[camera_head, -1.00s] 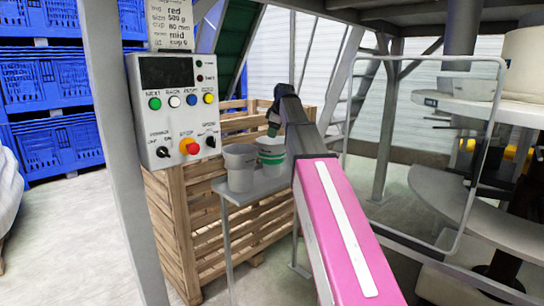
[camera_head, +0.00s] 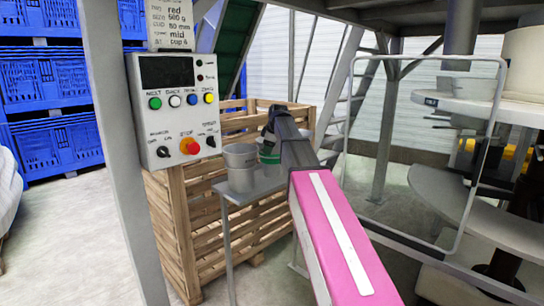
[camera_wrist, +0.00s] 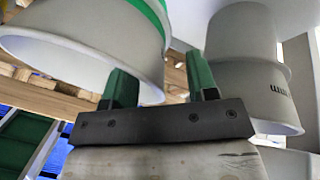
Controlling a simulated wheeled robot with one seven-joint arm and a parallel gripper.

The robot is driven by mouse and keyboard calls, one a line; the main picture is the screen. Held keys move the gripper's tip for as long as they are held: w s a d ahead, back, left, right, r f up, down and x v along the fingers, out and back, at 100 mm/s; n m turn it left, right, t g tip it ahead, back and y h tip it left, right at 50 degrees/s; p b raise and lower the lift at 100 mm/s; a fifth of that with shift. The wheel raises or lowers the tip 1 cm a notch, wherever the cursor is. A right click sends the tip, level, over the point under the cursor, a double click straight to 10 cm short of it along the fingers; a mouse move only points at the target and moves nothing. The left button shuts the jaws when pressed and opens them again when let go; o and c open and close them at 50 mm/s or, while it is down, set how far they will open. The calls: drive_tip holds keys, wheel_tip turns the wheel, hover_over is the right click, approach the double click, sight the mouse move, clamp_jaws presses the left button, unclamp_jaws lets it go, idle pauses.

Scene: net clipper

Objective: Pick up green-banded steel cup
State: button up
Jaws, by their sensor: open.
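The green-banded steel cup (camera_wrist: 75,40) fills the upper left of the wrist view and looks upside down there. My gripper (camera_wrist: 161,88) is open, with green fingers. In the wrist view its left finger overlaps the banded cup near the rim; I cannot tell whether they touch. The right finger is beside the plain cup.
A slatted wooden crate (camera_head: 190,235) stands behind and beside the table. A control box (camera_head: 175,108) on a grey post is at the left. A clear framed panel (camera_head: 415,160) and machine shelves are at the right. Blue crates (camera_head: 60,145) are stacked far left.

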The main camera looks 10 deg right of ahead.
drive_tip(key=shift+x, duration=0.9)
clamp_jaws()
